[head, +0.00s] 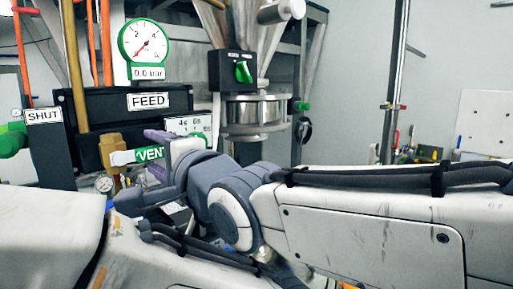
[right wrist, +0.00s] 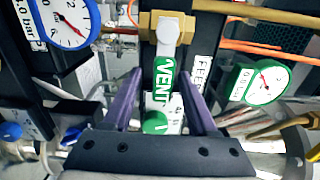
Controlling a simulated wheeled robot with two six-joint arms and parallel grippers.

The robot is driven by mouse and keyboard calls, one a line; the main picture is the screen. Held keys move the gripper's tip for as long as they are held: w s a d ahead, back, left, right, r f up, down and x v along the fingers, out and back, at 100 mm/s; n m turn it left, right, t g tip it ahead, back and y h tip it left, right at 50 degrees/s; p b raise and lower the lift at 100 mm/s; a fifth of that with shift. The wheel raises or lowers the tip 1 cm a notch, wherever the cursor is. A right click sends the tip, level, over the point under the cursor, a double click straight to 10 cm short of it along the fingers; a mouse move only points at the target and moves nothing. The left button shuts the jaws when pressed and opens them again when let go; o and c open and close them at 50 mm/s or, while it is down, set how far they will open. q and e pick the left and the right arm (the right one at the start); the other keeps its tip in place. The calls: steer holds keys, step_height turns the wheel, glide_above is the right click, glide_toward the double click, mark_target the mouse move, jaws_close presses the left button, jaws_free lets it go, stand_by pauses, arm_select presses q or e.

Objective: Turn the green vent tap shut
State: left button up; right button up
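The green vent tap has a handle with a green VENT label (head: 150,154) and a white end next to a brass valve body (head: 110,150). In the right wrist view the fingers (right wrist: 160,78) stand apart, with a visible gap to the handle. My left gripper is not in view; only part of my arm shows at lower left.
A black FEED block (head: 148,101) and a green-rimmed gauge (head: 144,40) stand above the tap. A SHUT sign (head: 44,116) is at the left. A black box with a green switch (head: 243,71) and a steel funnel stand right of it. Pipes run close around the tap.

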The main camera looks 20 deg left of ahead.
mark_target(158, 145)
steer(key=shift+r, duration=0.1)
steer(key=shift+r, duration=0.25)
steer(key=r, duration=0.3)
steer(key=r+p, duration=0.1)
steer(key=shift+d+r, duration=0.25)
steer(key=shift+r, duration=0.05)
steer(key=d+r+p, duration=0.5)
steer(key=d+p, duration=0.4)
steer(key=d, duration=0.2)
steer(key=shift+r, duration=0.4)
